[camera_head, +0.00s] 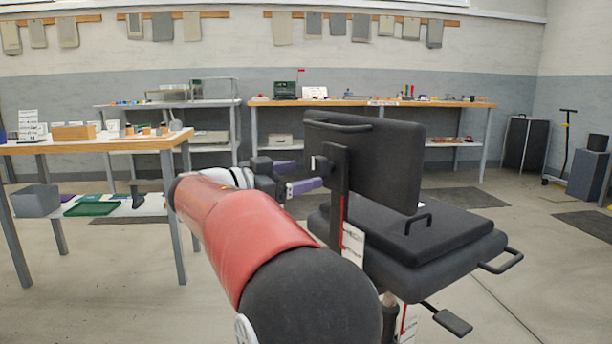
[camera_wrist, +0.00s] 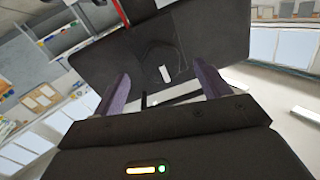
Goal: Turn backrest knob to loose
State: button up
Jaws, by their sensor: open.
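The black chair's backrest (camera_head: 375,155) stands upright on a dark bracket (camera_head: 337,195) behind the seat (camera_head: 430,235). A small dark knob-like part (camera_head: 318,163) juts from the bracket toward my gripper; its setting cannot be read. My gripper (camera_head: 306,178), with purple fingers, is open and empty just left of this part, seemingly apart from it. In the wrist view, my open fingers (camera_wrist: 162,78) frame the dark back of the backrest (camera_wrist: 190,40). A dark rounded outline with a pale mark (camera_wrist: 165,73) shows between them; I cannot tell whether it is the knob.
A wooden-topped table (camera_head: 95,143) stands left; a long bench (camera_head: 365,102) is behind. Floor at right is mostly free.

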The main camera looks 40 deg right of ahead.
aim_at(314, 172)
jog(key=shift+s+d, duration=0.1)
jog(key=shift+d, duration=1.9)
jog(key=c, duration=1)
